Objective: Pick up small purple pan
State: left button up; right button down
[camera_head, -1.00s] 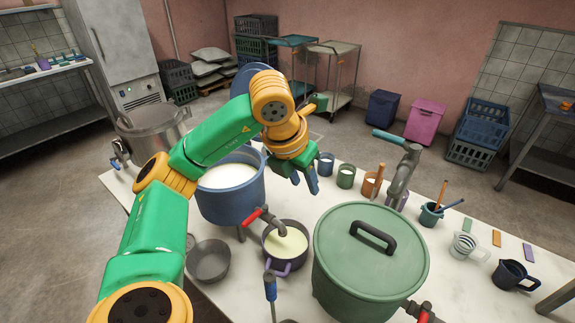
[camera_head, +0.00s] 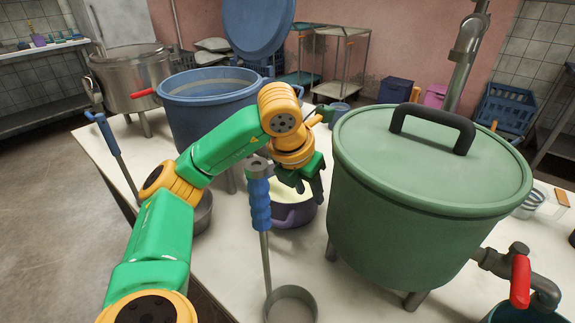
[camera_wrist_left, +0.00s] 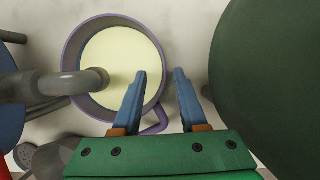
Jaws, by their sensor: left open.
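The small purple pan (camera_head: 291,214) stands on the white table between the blue pot and the green pot. It holds a pale yellow liquid, and my gripper partly hides it in the head view. In the left wrist view the pan (camera_wrist_left: 77,48) shows from above, with its curved purple handle (camera_wrist_left: 158,124) between the finger lines. My left gripper (camera_head: 309,187) is open and empty, above the pan's side nearest the green pot. Its blue fingertips (camera_wrist_left: 160,73) straddle the pan's rim in the picture; their height above it is unclear. My right gripper is not in view.
A lidded green pot (camera_head: 415,215) stands close on the right, with a red-handled tap (camera_head: 520,281). A blue pot (camera_head: 205,108) stands behind my arm. A grey spout (camera_wrist_left: 75,83) reaches over the pan. A blue-handled ladle (camera_head: 260,207) stands in front.

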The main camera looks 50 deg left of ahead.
aim_at(313, 208)
pick_arm(q)
jog(key=x, duration=0.6)
jog(key=shift+s+f+b, duration=0.1)
jog(key=shift+f+b, duration=0.1)
jog(key=shift+b, duration=0.15)
grip_shut()
jog(key=shift+d, duration=0.1)
jog(key=shift+s+r, duration=0.1)
dwell(0.7)
